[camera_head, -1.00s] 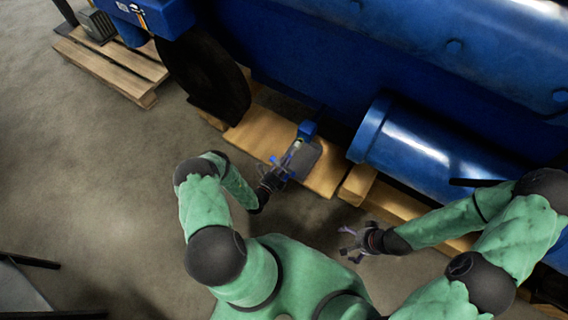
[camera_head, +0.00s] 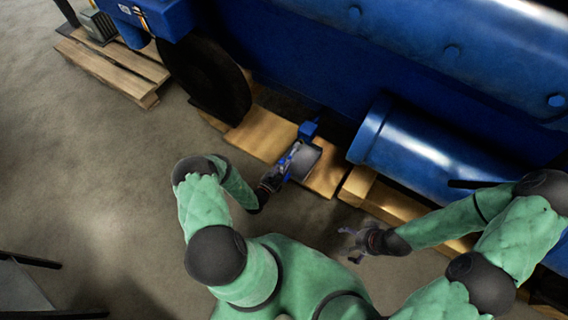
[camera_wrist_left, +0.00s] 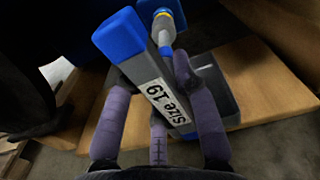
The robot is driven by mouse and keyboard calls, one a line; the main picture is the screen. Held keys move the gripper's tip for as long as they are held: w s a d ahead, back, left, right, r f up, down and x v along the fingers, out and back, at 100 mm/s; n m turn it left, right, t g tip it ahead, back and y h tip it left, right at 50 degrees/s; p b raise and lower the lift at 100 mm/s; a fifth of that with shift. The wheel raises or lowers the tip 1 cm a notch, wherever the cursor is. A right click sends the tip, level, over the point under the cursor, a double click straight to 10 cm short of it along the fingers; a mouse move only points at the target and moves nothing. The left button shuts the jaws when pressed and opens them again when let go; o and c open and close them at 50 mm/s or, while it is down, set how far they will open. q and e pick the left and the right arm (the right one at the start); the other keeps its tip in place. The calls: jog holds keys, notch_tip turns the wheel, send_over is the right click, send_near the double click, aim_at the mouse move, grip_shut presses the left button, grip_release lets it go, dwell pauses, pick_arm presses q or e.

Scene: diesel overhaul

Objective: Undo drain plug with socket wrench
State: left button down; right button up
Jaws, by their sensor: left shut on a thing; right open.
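The socket wrench (camera_wrist_left: 150,80) has a grey body, a blue end and a white label reading "Size 19". My left gripper (camera_wrist_left: 158,105) is shut on it, with purple fingers along both sides. In the head view, my left gripper (camera_head: 277,177) and the blue-grey wrench (camera_head: 290,158) are low beside the engine. A short blue-and-grey cylinder with a yellow ring (camera_wrist_left: 164,24) shows beyond the wrench's blue end; I cannot tell whether they touch. I cannot make out the drain plug itself. My right gripper (camera_head: 358,242) is open and empty above the floor.
A dark grey tray (camera_head: 307,161) lies under the wrench on the wooden pallet (camera_head: 262,135). The blue engine (camera_head: 300,60) and its large cylinder (camera_head: 415,150) block the far side. Another pallet (camera_head: 115,72) stands at upper left.

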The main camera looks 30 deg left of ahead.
pick_arm(q)
jog(key=shift+m, duration=0.3)
jog(key=shift+w, duration=0.15)
jog(key=shift+w+b, duration=0.3)
jog(key=shift+w, duration=0.35)
jog(key=shift+n, duration=0.6)
jog(key=n, duration=0.4)
jog(key=shift+d+f+n, duration=0.1)
jog(key=shift+n, duration=0.2)
jog(key=n, duration=0.6)
jog(key=shift+s+f+n, duration=0.1)
jog(key=shift+f+n, duration=0.05)
jog(key=shift+n, duration=0.15)
jog(key=n, duration=0.5)
jog(key=shift+f+n, duration=0.1)
jog(key=shift+n, duration=0.2)
jog(key=n, duration=0.5)
jog(key=shift+f, duration=0.1)
